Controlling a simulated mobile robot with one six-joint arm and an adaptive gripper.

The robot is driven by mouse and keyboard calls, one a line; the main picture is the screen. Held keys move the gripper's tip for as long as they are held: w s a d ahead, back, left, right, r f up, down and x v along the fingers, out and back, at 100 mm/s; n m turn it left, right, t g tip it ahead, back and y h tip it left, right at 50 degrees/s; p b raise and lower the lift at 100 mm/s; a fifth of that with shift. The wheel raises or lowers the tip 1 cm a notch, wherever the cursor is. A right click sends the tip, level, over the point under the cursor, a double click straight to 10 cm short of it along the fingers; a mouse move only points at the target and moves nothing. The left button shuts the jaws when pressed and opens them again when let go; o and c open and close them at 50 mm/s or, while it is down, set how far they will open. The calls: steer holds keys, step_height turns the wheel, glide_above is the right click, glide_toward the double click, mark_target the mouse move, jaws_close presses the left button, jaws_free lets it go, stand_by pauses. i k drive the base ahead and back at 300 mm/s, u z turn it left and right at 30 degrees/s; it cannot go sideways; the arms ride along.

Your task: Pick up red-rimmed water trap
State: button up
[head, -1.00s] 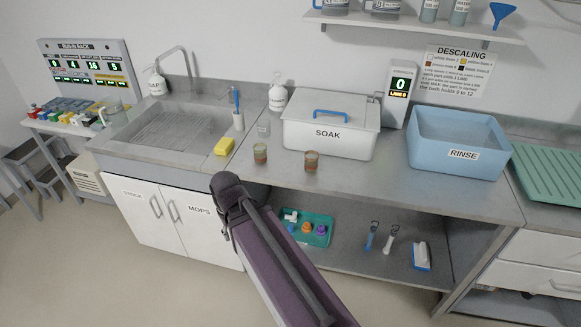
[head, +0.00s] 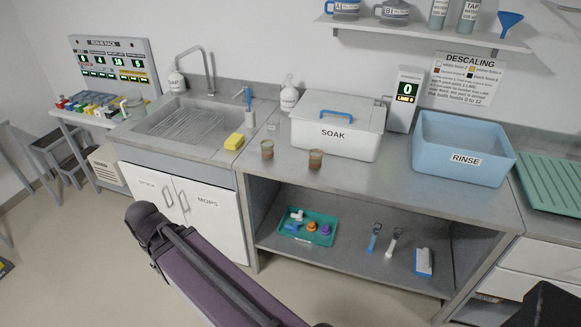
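Two small cup-shaped traps stand upright on the steel counter, in front of the SOAK tub. The right trap (head: 315,159) is brownish with a rim that looks reddish. The left trap (head: 267,150) is similar, with a paler, greyer rim. They are too small to read the rim colours surely. My purple arm link crosses the lower left of the view, well in front of the counter and apart from both traps. My gripper cannot be made out in this view.
The white SOAK tub (head: 336,133) with its lid on and the blue RINSE basin (head: 460,150) stand behind and right of the traps. A yellow sponge (head: 234,141) lies left, by the sink. A teal tray (head: 308,228) sits on the lower shelf. The counter before the traps is clear.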

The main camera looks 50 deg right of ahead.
mark_target(315, 155)
steer(key=u, duration=0.45)
steer(key=k, duration=1.15)
steer(key=z, duration=1.75)
steer(key=i, duration=0.45)
steer(key=u, duration=0.15)
